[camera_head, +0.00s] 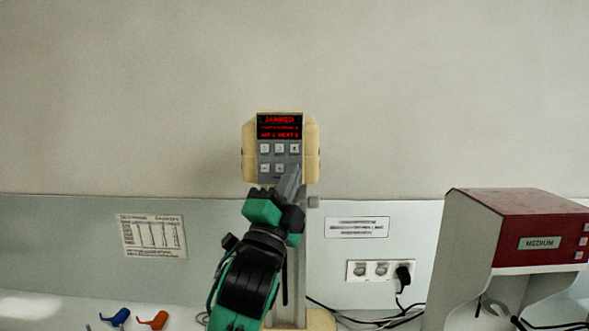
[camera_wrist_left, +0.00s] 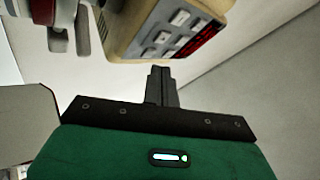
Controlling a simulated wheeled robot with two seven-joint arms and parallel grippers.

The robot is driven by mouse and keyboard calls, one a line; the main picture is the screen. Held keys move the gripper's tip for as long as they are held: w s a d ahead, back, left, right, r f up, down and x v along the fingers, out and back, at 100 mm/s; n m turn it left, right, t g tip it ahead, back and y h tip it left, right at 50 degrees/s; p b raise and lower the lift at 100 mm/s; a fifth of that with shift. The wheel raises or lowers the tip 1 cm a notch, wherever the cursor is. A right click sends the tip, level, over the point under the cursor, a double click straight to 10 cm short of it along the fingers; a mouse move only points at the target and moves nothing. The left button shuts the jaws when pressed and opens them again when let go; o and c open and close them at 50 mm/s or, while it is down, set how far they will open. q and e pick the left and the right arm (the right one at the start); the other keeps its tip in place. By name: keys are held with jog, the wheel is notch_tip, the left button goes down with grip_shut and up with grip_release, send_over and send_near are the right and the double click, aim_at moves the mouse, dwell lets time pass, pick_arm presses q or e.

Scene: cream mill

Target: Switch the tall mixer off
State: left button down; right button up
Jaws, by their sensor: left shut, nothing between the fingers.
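The tall mixer's cream head (camera_head: 311,150) stands in the middle of the head view, on an upright post. Its front has a red lit display (camera_head: 280,126) whose top line seems to read JAMMED, with grey buttons below in two rows. My left gripper (camera_head: 291,182) is shut and empty, its fingertips in front of the lower right of the button panel and hiding part of the lower row. In the left wrist view the shut fingers (camera_wrist_left: 161,78) point at the mixer's button panel (camera_wrist_left: 168,35). I cannot tell whether they touch a button. My right gripper is in neither view.
A red and grey machine labelled MEDIUM (camera_head: 539,243) stands at the right. A wall socket (camera_head: 380,270) with a black plug and cables is behind, right of the post. Blue (camera_head: 115,317) and orange (camera_head: 153,320) items lie at the lower left. A printed sheet (camera_head: 153,236) hangs on the wall.

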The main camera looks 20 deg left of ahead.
pick_arm(q)
jog(key=shift+w, duration=0.1)
dwell(0.5)
jog(key=shift+w+a, duration=0.15)
jog(key=shift+w, duration=0.15)
jog(key=shift+w, duration=0.3)
dwell(0.6)
jog(key=shift+s, duration=0.25)
jog(key=shift+s+p, duration=0.3)
jog(key=shift+s, duration=0.15)
